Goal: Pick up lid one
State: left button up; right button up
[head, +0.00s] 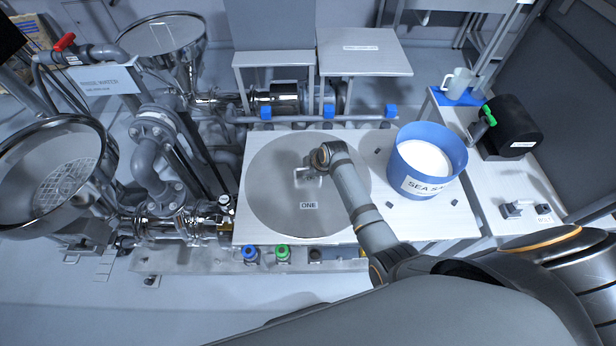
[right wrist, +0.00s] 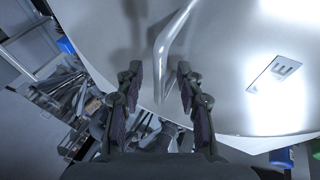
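Lid one (head: 272,205) is a large round grey disc with a label reading ONE, lying flat on the white table. It also shows in the right wrist view (right wrist: 225,75), with its bent bar handle (right wrist: 172,38) standing up from it. My right gripper (head: 309,175) is over the middle of the lid at the handle. In the right wrist view my right gripper (right wrist: 160,88) is open, with one finger on each side of the near end of the handle and gaps visible. The head view hides most of the handle behind the gripper. My left gripper is not in view.
A blue tub (head: 428,145) of white salt stands on the table right of the lid. A round hopper (head: 52,178) and pipes are at the left. Green (head: 283,254) and blue knobs sit along the front edge. A mug (head: 458,82) stands on a side table.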

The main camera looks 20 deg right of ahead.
jog(key=shift+w+f, duration=0.2)
jog(key=shift+f, duration=0.05)
jog(key=shift+s, duration=0.1)
grip_shut()
jog(key=shift+r, duration=0.15)
